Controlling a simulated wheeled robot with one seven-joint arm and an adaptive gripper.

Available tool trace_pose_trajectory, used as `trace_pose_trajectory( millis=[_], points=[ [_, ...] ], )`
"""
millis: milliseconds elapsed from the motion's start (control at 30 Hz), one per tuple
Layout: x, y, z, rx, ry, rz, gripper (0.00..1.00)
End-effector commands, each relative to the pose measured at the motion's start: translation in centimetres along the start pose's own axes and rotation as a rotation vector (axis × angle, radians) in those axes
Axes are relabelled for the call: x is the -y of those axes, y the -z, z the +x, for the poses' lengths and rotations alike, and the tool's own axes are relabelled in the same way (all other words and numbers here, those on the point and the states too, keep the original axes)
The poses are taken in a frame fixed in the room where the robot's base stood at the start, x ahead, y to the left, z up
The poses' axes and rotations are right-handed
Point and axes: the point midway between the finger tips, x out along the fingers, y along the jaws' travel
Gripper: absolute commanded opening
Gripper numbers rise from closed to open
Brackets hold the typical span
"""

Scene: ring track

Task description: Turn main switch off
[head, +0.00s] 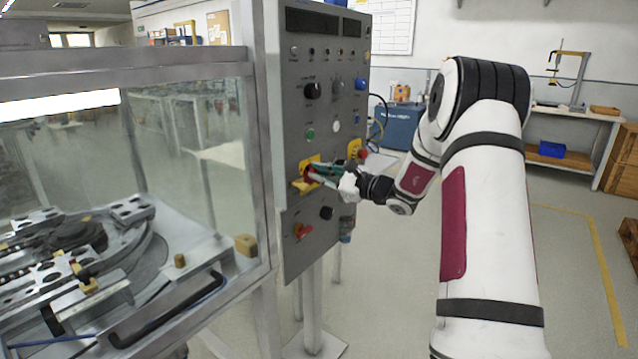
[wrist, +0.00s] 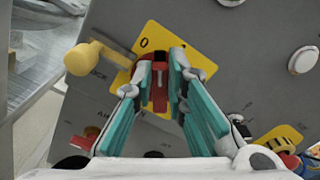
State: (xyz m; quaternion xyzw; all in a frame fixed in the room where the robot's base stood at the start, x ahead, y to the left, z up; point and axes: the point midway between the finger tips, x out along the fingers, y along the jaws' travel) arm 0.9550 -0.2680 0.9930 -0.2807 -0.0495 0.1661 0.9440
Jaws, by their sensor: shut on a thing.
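The main switch has a yellow plate (head: 300,187) on the grey control panel, with a red handle that is mostly hidden by my gripper (head: 318,173) in the head view. In the wrist view, the yellow plate (wrist: 150,36) carries a "0" mark, and the red handle (wrist: 159,98) stands between the two teal fingers of my gripper (wrist: 158,75). The fingers are shut on the handle, one on each side. The handle runs up the picture, with the "0" just above and left of it. Other plate marks are partly hidden by the fingers.
A yellow padlock-like part (wrist: 84,60) sticks out left of the switch. A second red switch (head: 303,231) and a black knob (head: 326,213) sit below. A red button on yellow (head: 362,154) is to the right. A glass-walled machine (head: 120,130) stands left.

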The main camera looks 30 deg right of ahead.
Motion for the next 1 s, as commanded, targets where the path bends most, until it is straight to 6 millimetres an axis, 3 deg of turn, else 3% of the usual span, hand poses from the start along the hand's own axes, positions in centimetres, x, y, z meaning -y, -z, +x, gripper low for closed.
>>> trace_pose_trajectory(
  millis=[1000],
  points=[
    [-1.9, 1.2, 0.0, 0.000, -0.002, -0.801, 0.00]
  ],
)
